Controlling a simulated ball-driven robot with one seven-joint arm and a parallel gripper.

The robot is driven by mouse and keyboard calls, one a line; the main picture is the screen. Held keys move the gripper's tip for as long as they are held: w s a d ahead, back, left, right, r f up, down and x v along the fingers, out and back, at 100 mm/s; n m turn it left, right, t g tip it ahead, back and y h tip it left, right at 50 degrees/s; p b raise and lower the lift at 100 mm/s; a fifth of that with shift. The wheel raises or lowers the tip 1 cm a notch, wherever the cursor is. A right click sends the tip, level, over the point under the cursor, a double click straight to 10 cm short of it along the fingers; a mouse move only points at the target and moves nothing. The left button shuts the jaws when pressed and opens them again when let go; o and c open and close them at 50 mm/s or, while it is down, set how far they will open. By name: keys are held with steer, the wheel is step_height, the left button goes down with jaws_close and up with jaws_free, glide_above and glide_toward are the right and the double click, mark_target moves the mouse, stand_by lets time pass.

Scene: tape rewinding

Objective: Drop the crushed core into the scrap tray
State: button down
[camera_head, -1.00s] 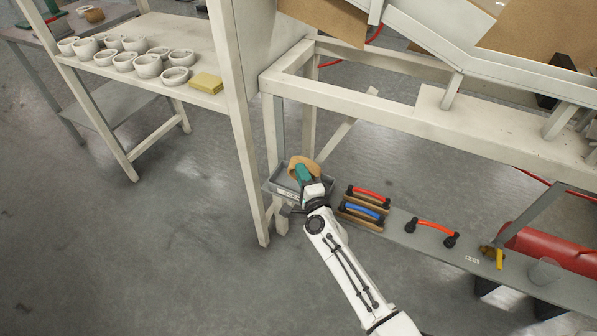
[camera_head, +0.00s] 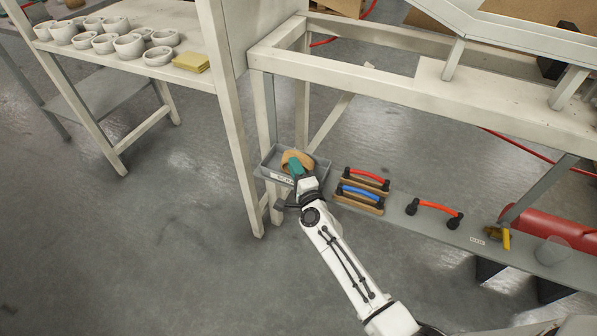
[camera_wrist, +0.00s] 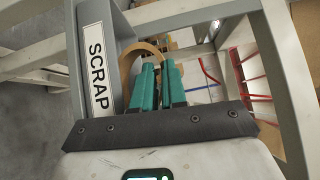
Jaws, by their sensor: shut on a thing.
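The crushed core (camera_head: 291,156) is a tan, bent ring of cardboard. My gripper (camera_head: 297,168) has green fingers and is shut on the core, which shows as a tan arc beyond the fingertips in the wrist view (camera_wrist: 127,68). The scrap tray (camera_head: 266,171) is a shallow grey box with a white label on its near wall. In the wrist view the tray wall (camera_wrist: 113,18) reads SCRAP and lies left of the fingers. The core overlaps the tray's inside in the head view. Whether it touches the tray floor is hidden by my gripper.
Right of the tray, red (camera_head: 367,175) and blue (camera_head: 360,192) handles sit on wooden blocks. Further right are another red handle (camera_head: 436,208), a yellow-handled tool (camera_head: 506,240) and a clear cup (camera_head: 551,251). A pale frame leg (camera_head: 232,150) stands close left of the tray.

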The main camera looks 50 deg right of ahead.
steer(key=c, duration=1.1)
jaws_free()
steer(key=shift+s+a, duration=0.1)
steer(key=p+v, duration=0.1)
steer(key=v, duration=0.9)
steer(key=shift+s, duration=0.3)
steer(key=s+a+r+n+g+y+p, duration=0.2)
steer(key=a+n+g+y+p, duration=0.1)
steer(key=a+n+y, duration=0.4)
steer(key=s+a+r+n+g+y+p, duration=0.2)
steer(key=a+r+n+y+p, duration=0.15)
steer(key=a+n, duration=0.45)
steer(key=s+d+r+n+g+h+p, duration=0.1)
steer(key=s+r+n+g, duration=0.1)
steer(key=s, duration=0.4)
steer(key=s+d+r+n+g+h+p, duration=0.1)
steer(key=s+d+n+g+p, duration=0.1)
steer(key=s+g, duration=0.3)
steer(key=s+d+r+n+g+h+p, duration=0.1)
steer(key=s+d+r+n+g+p, duration=0.1)
steer(key=s, duration=0.6)
steer(key=shift+r+n+g, duration=0.3)
steer(key=shift+n+g, duration=0.5)
steer(key=shift+n, duration=0.3)
